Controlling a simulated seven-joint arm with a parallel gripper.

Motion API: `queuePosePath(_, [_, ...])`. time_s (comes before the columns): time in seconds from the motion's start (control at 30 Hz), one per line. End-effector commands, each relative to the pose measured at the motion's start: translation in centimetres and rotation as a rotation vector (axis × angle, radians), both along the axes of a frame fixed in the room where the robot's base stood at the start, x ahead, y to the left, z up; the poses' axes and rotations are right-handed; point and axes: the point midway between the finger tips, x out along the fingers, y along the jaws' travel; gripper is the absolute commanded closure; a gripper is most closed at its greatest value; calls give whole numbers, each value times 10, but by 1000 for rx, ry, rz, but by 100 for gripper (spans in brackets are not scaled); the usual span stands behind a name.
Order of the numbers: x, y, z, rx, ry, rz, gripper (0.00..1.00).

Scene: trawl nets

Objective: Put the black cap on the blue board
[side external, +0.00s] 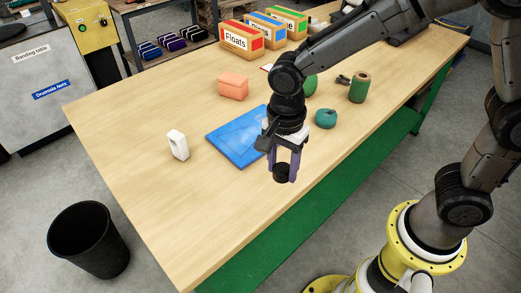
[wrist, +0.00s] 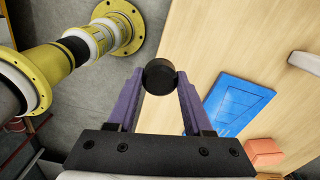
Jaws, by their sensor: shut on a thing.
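The black cap (side external: 281,173) is a short dark cylinder held between the purple fingers of my gripper (side external: 283,165). In the wrist view the cap (wrist: 160,75) sits between the fingertips of my gripper (wrist: 160,82), which is shut on it. The gripper points down near the table's front edge in the side view. The blue board (side external: 237,137) lies flat on the table, left of and behind the gripper, partly hidden by it. The board also shows in the wrist view (wrist: 236,100), right of the cap. The cap is apart from the board.
A white bottle-like item (side external: 178,145) stands left of the board. An orange block (side external: 233,86) is behind it. A teal round item (side external: 326,118) and a green spool (side external: 359,88) are to the right. Boxes (side external: 241,39) stand at the back. The table's front left (side external: 185,220) is clear.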

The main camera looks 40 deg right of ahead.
Motion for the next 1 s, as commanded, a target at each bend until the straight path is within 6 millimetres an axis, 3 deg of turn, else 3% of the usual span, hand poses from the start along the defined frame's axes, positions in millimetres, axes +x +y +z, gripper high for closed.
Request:
queuePosePath(0.07, [8,-2,5,2,-4,40,100])
queuePosePath(0.17, [26,-21,10,2,-3,41,100])
queuePosePath(0.4, [64,-87,18,4,-6,-56,100])
queuePosePath(0.6, [76,-130,18,4,-11,-164,100])
queuePosePath(0.77, [83,-141,14,4,-7,-194,100])
queuePosePath(1.0, [130,-140,-7,3,-7,-194,100])
